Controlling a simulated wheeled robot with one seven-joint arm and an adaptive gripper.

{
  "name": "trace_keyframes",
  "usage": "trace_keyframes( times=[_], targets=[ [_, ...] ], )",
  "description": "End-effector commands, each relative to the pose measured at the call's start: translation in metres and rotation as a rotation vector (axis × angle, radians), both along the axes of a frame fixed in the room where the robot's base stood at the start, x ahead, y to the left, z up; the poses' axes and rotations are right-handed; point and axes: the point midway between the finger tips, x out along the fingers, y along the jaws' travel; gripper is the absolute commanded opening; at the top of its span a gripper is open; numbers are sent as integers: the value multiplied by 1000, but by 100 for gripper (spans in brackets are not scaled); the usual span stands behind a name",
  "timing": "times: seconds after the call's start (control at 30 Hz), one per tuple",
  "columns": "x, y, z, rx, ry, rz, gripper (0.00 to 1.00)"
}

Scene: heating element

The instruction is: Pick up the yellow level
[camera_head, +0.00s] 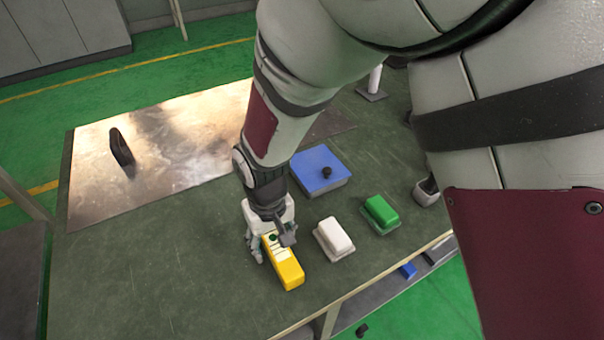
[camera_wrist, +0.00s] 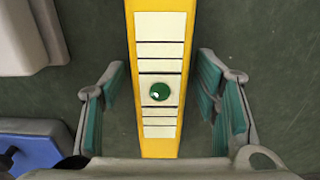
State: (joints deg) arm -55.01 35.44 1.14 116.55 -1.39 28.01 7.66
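The yellow level (camera_head: 288,270) is a long yellow block with a cream label and a green round vial, lying on the dark green table top. In the wrist view the level (camera_wrist: 160,60) runs from the top edge down between my two fingers. My gripper (camera_head: 270,250) is over the level in the head view. In the wrist view my gripper (camera_wrist: 158,105) is open, with one green-padded finger on each side of the level and a gap on both sides.
A blue box (camera_head: 321,172) with a black knob lies behind. A metal sheet (camera_head: 150,185) bears a dark upright object (camera_head: 121,148). The table's front edge is near the level.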

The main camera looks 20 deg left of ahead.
Motion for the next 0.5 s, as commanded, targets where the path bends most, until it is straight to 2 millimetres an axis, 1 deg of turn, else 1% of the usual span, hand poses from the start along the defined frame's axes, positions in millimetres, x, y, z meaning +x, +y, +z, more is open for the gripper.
trace_keyframes(
  times=[0.03,0.07,0.1,0.17,0.2,0.23,0.5],
  targets=[
    [0,0,0,0,0,0,40],
    [0,0,0,0,0,0,33],
    [0,0,0,0,0,0,24],
    [0,0,0,0,0,0,11],
    [0,0,0,0,0,0,2],
    [0,0,0,0,0,0,0],
    [0,0,1,1,-1,0,0]
  ],
)
